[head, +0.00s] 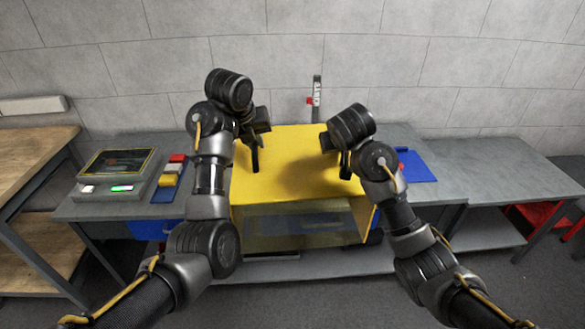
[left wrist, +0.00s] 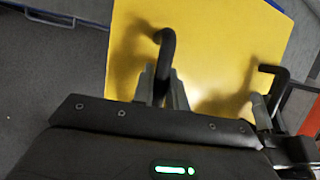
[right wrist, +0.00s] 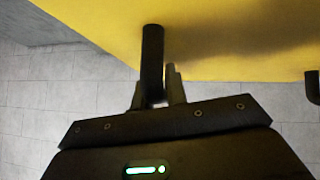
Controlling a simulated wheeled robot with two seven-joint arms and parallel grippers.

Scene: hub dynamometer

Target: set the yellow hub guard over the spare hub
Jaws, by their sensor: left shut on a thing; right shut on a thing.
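The yellow hub guard (head: 290,150) is a large box with a flat yellow top, a clear front panel and two black handles. It is in the middle of the head view, and its top also fills much of the left wrist view (left wrist: 215,50) and the upper right wrist view (right wrist: 230,35). My left gripper (head: 256,145) is shut on the left handle (left wrist: 166,48). My right gripper (head: 342,160) is shut on the right handle (right wrist: 152,50). The spare hub cannot be made out; the guard and my arms hide the middle of the bench.
A grey bench (head: 475,165) runs along the wall, bare at right. A console (head: 118,172) with a screen and coloured blocks (head: 170,180) stand at left. A blue mat (head: 415,167) lies right of the guard. A wooden table (head: 30,150) is far left; red items (head: 540,213) are far right.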

